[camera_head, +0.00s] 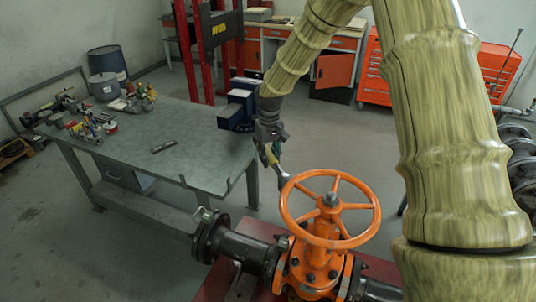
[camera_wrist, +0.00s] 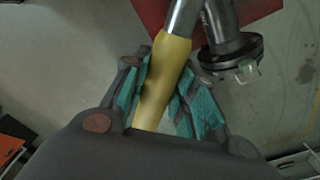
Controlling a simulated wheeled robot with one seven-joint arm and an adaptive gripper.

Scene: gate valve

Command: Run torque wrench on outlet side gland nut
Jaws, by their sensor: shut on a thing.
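My gripper (camera_head: 270,152) is shut on the torque wrench (camera_head: 279,177), just left of and behind the valve handwheel. In the wrist view my gripper (camera_wrist: 166,95) has its teal pads around the yellow handle of the wrench (camera_wrist: 170,65), whose metal shaft runs out of the top of the picture. The orange gate valve (camera_head: 318,256) stands upright with its spoked handwheel (camera_head: 330,240) on top. A dark pipe with a flange (camera_head: 210,238) runs from its left side. The gland nut is under the wheel and I cannot single it out. The wrench's head is hidden in both views.
A red stand (camera_head: 258,228) carries the valve. A red tool cabinet (camera_head: 375,80) is behind. The pipe flange (camera_wrist: 232,60) is close to the wrench in the wrist view.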

